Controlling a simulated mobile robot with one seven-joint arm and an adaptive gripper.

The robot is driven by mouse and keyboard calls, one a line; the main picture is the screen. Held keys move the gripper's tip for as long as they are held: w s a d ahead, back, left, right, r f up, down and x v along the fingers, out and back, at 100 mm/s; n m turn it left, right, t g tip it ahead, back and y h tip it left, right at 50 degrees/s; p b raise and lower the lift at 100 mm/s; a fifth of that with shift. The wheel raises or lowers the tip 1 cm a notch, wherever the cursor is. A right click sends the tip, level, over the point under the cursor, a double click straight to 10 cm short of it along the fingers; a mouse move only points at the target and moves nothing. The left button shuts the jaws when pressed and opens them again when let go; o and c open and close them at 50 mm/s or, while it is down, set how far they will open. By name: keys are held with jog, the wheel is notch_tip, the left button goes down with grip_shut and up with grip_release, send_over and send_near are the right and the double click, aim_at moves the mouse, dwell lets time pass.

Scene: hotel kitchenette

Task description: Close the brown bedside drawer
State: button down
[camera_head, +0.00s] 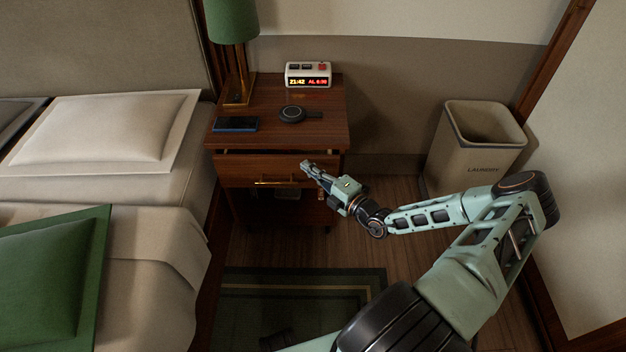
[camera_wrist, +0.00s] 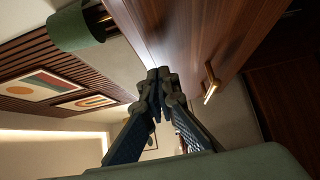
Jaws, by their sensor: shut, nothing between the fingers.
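The brown bedside drawer (camera_head: 240,172) sits in the nightstand (camera_head: 325,105) beside the bed. It stands slightly open, with a narrow dark gap below the nightstand top. Its brass handle (camera_head: 275,182) is at the middle of the front. My gripper (camera_head: 306,165) is shut and empty at the right part of the drawer front, right of the handle. In the wrist view the shut fingertips (camera_wrist: 159,76) are close to the brown drawer front (camera_wrist: 195,45), with the handle (camera_wrist: 211,82) to their right. I cannot tell whether they touch the wood.
A phone (camera_head: 237,124), a round black charger (camera_head: 292,114), an alarm clock (camera_head: 308,75) and a green lamp (camera_head: 233,22) stand on the nightstand. The bed (camera_head: 150,195) is on the left. A laundry bin (camera_head: 475,145) stands at right. Bare floor lies between nightstand and bin.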

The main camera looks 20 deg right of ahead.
aim_at(308, 159)
jog(key=shift+w+d, duration=0.1)
jog(key=shift+w, duration=0.25)
jog(key=shift+w+d, duration=0.25)
jog(key=shift+w, duration=0.45)
jog(key=shift+w+d, duration=0.2)
jog(key=shift+w, duration=0.5)
jog(key=shift+s, duration=0.2)
